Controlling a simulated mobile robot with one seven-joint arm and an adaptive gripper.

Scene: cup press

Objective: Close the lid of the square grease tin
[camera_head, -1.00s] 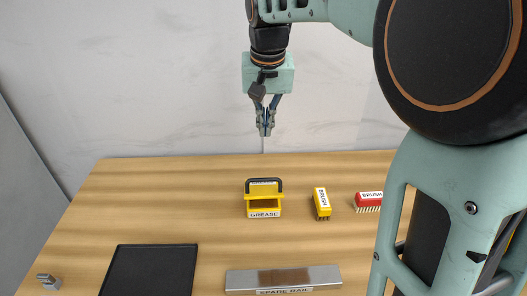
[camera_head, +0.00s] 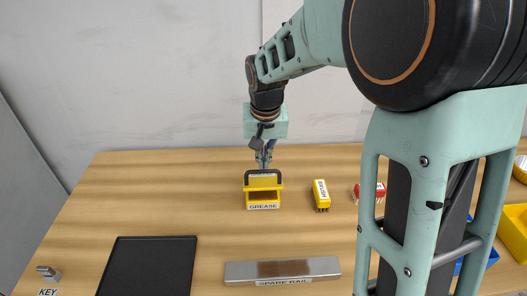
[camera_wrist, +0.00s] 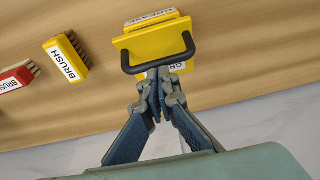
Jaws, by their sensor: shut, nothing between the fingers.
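The square yellow grease tin (camera_head: 263,197) stands on the table with its lid (camera_head: 264,182) raised and a black handle on the lid's upper edge. A GREASE label is on its front. My gripper (camera_head: 264,165) is shut and empty, just behind the raised lid, with its fingertips partly hidden by the handle. In the wrist view the lid (camera_wrist: 155,43) and its black handle (camera_wrist: 160,65) lie just beyond the shut fingertips (camera_wrist: 158,75). I cannot tell whether the fingers touch the handle.
A yellow brush (camera_head: 321,195) and a red brush (camera_head: 379,192) lie right of the tin. A black tray (camera_head: 150,268) and a spare rail (camera_head: 283,270) are in front. A key block (camera_head: 48,273) is at left, and a yellow bin (camera_head: 513,228) at far right.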

